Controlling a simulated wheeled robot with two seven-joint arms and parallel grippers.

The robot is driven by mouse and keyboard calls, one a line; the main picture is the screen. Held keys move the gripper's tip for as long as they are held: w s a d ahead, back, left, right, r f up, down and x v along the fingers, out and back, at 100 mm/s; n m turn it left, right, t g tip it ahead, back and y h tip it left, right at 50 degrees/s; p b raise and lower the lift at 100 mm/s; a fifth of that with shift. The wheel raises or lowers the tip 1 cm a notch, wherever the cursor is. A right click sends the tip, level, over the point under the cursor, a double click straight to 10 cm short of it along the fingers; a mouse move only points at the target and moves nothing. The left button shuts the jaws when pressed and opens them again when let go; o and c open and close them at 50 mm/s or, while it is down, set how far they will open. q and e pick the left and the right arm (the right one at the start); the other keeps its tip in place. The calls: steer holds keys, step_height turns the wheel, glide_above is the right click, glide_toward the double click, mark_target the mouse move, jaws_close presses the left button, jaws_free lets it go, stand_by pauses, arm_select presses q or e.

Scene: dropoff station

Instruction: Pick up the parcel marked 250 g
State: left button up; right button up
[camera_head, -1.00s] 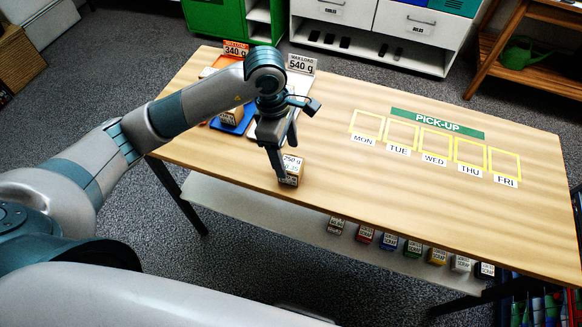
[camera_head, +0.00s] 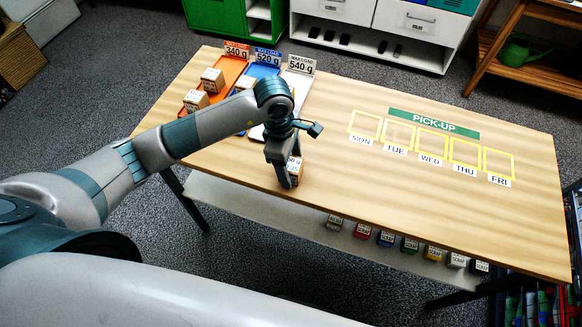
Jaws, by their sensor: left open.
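The parcel marked 250 g (camera_head: 295,167) is a small brown box with a white label near the table's front edge. My left gripper (camera_head: 288,178) is open and down at this parcel, its fingers hiding part of it. I cannot tell whether the fingers touch it. The label is mostly covered now. My right gripper is not in view.
An orange tray (camera_head: 226,76) signed 340 g holds parcels (camera_head: 212,78). A blue tray (camera_head: 262,71) signed 520 g and a white tray (camera_head: 298,84) signed 540 g stand beside it. PICK-UP squares (camera_head: 433,142) lie empty at the right. The table's middle is clear.

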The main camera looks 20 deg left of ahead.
mark_target(297, 167)
arm_select(q)
steer(key=c, duration=1.3)
steer(key=shift+r, duration=0.15)
steer(key=shift+r+b, duration=0.5)
steer(key=r, duration=0.1)
steer(key=r+b, duration=0.1)
steer(key=d+r+b, duration=0.1)
steer(key=shift+s+r, duration=0.1)
steer(key=shift+s, duration=0.15)
steer(key=shift+s+d+r+b, duration=0.55)
steer(key=shift+s+d+r, duration=0.5)
steer(key=shift+d, duration=0.4)
steer(key=shift+s+d+r+b, duration=0.55)
steer(key=shift+s+d+r, duration=0.5)
steer(key=shift+d, duration=0.45)
steer(key=shift+s+d+r+b, duration=0.55)
steer(key=shift+s+d+r, duration=0.3)
steer(key=shift+d+r, duration=0.5)
steer(key=shift+d+f, duration=0.1)
steer(key=shift+f, duration=0.05)
